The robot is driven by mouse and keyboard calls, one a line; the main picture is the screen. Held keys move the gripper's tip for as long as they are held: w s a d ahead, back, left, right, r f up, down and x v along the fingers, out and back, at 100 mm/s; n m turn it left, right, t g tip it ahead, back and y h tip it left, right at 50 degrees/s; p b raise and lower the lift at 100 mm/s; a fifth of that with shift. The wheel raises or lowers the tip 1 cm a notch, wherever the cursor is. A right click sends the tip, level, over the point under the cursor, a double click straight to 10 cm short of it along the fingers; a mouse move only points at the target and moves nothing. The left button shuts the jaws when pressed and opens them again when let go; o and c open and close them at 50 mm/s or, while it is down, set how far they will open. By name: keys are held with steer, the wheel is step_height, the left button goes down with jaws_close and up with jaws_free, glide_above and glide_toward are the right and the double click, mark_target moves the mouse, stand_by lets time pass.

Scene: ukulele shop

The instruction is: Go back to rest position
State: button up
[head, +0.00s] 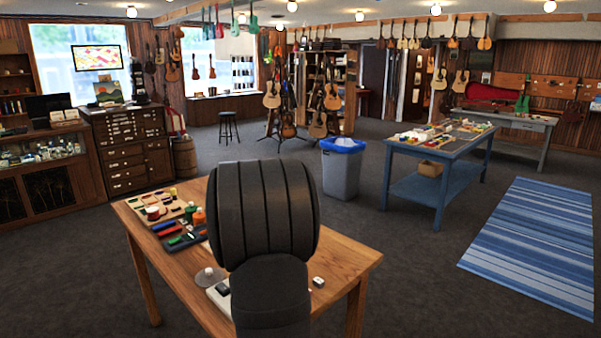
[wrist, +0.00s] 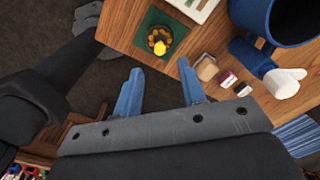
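My gripper (wrist: 158,92) shows in the wrist view with its two blue fingers spread apart. I see nothing held between them. Past the fingertips lie the edge of the wooden table (wrist: 122,24) and dark floor. In the head view, my dark arm stands in front of the wooden table (head: 345,262) and hides its middle; the gripper itself cannot be made out there.
On the table are a green square (wrist: 150,30) with a dark and yellow item, small blocks (wrist: 228,79) and a large blue object (wrist: 250,22).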

step_height(320, 180, down, 8)
steer(key=shift+f, duration=0.2)
step_height(320, 180, up, 4)
steer(key=shift+r, duration=0.25)
steer(key=s+d+r, duration=0.4)
steer(key=d+r, duration=0.3)
steer(key=d, duration=0.4)
steer(key=w+d+f+n, duration=0.1)
steer(key=d+f+n, duration=0.2)
steer(key=f+n, duration=0.6)
steer(key=d+f+n, duration=0.4)
steer(key=f+n, duration=0.5)
steer(key=f, duration=0.5)
steer(key=shift+w+d, duration=0.15)
steer(key=shift+w, duration=0.2)
steer(key=shift+f, duration=0.1)
